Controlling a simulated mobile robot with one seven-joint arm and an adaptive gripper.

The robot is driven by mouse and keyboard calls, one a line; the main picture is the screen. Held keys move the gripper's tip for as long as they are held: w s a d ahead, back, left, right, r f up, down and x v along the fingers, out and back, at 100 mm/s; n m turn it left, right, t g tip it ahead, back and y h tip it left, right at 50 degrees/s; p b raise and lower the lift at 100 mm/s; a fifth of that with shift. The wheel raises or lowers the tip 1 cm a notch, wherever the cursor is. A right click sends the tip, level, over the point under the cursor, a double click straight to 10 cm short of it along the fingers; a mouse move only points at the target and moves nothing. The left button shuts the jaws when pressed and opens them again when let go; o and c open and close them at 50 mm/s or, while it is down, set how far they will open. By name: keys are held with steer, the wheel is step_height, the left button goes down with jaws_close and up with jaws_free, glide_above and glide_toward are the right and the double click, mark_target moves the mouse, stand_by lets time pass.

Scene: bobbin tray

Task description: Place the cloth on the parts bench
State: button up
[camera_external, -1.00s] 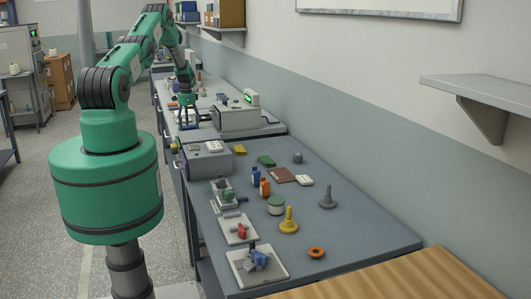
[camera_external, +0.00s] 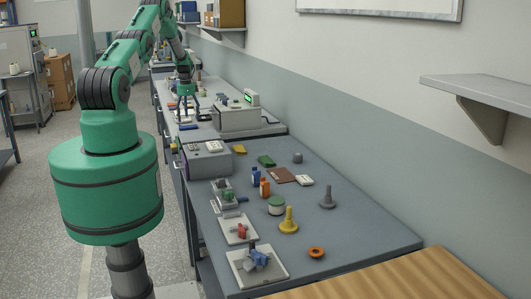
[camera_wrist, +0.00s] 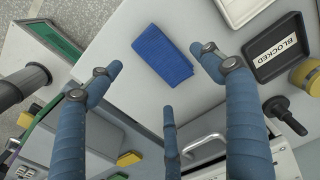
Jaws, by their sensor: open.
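My gripper (camera_external: 187,112) is over the far grey bench (camera_external: 213,97) in the outside view. In the wrist view my gripper (camera_wrist: 157,60) has its blue fingers spread apart, with nothing held between them. The cloth (camera_wrist: 163,56) is a dark blue folded rectangle. It lies flat on the light grey bench top (camera_wrist: 113,40), between and beyond the fingertips. In the outside view a small blue patch (camera_external: 188,127) just below the fingers appears to be the cloth.
A black tray marked BLOCKED (camera_wrist: 277,62) and a pale tray (camera_wrist: 235,8) lie right of the cloth. A boxy device with a green display (camera_external: 238,118) stands right of my gripper. A grey control box (camera_external: 206,160) and the near bench (camera_external: 355,230) with several parts are closer.

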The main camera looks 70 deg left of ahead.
mark_target(189, 125)
step_height(189, 125, up, 7)
stand_by(0.4)
steer(key=shift+r, duration=0.1)
stand_by(0.5)
stand_by(0.4)
